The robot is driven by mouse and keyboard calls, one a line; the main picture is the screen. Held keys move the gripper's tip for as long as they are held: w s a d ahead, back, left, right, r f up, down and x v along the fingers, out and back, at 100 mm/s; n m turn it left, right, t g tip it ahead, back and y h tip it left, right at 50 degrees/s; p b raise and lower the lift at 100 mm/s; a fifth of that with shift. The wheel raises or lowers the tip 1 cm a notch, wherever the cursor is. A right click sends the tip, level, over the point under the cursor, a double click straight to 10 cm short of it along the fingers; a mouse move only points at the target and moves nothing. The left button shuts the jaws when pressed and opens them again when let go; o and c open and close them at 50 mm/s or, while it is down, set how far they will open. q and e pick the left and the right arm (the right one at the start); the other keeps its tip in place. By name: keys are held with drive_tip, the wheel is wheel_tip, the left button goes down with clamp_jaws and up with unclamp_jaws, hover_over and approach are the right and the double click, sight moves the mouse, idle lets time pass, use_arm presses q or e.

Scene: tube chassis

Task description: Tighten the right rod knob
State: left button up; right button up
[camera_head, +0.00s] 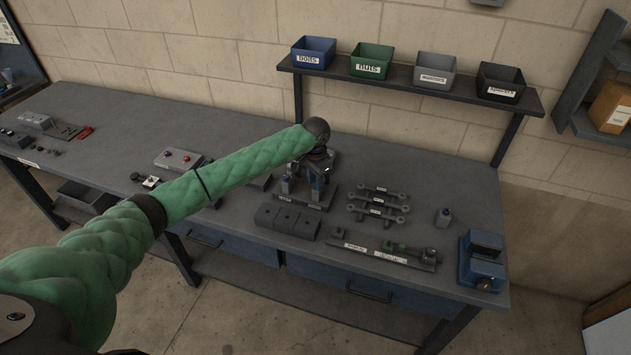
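My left arm, in a green quilted sleeve, reaches across the bench from the left. Its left gripper (319,172) points down over a small dark fixture (309,198) with blue-grey uprights near the middle of the bench. The gripper overlaps the top of the fixture, so I cannot tell whether its fingers are open or shut or touch anything. I cannot make out the right rod knob; it is too small or hidden there. Several dark labelled rods with rounded ends (378,208) lie right of the fixture. My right gripper is out of view.
A dark block (287,221) and a labelled strip (390,255) lie in front. A blue vise-like device (482,262) stands at the right end. Labelled bins, including bolts (313,53) and nuts (371,61), line the shelf.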

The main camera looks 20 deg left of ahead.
sight(315, 184)
use_arm(q)
drive_tip(key=shift+r+b, duration=0.25)
drive_tip(key=shift+b, duration=0.15)
wheel_tip(315, 184, up, 4)
drive_tip(key=shift+f+b, duration=0.1)
drive_tip(key=shift+b, duration=0.95)
wheel_tip(315, 184, up, 2)
drive_tip(key=shift+r+b, duration=0.1)
drive_tip(key=shift+b, duration=0.3)
drive_tip(key=shift+r, duration=0.6)
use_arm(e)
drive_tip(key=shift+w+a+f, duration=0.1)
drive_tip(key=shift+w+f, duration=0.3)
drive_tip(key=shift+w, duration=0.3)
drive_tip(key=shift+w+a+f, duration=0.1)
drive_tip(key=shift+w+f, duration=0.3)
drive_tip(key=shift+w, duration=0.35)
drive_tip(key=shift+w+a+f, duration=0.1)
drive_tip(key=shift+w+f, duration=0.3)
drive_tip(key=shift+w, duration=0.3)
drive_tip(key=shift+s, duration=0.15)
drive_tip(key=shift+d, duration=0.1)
